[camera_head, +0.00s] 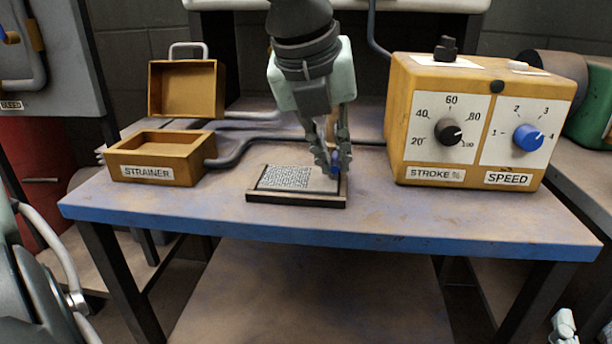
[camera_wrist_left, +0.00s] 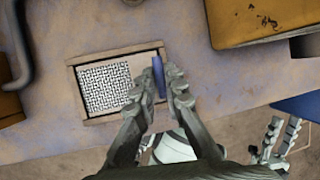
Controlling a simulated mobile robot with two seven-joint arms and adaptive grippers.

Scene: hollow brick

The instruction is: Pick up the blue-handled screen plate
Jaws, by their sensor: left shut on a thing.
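The screen plate (camera_head: 285,177) is a light plate with a dark mesh pattern. It lies in a shallow dark-edged tray (camera_head: 297,201) on the table, and its mesh also shows in the left wrist view (camera_wrist_left: 105,87). Its blue handle (camera_wrist_left: 158,78) stands up at the plate's right end. My left gripper (camera_head: 334,166) points down there, shut on the handle, with fingers on both sides of it. The fingers hide most of the handle in the head view. My right gripper (camera_wrist_left: 278,138) hangs low at the right of the wrist view, empty, its fingers apart.
An open yellow strainer box (camera_head: 157,158) stands left on the table (camera_head: 390,228), its lid raised behind it and a grey pipe beside it. A yellow control box (camera_head: 455,120) with STROKE and SPEED knobs stands close on the right. The table front is clear.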

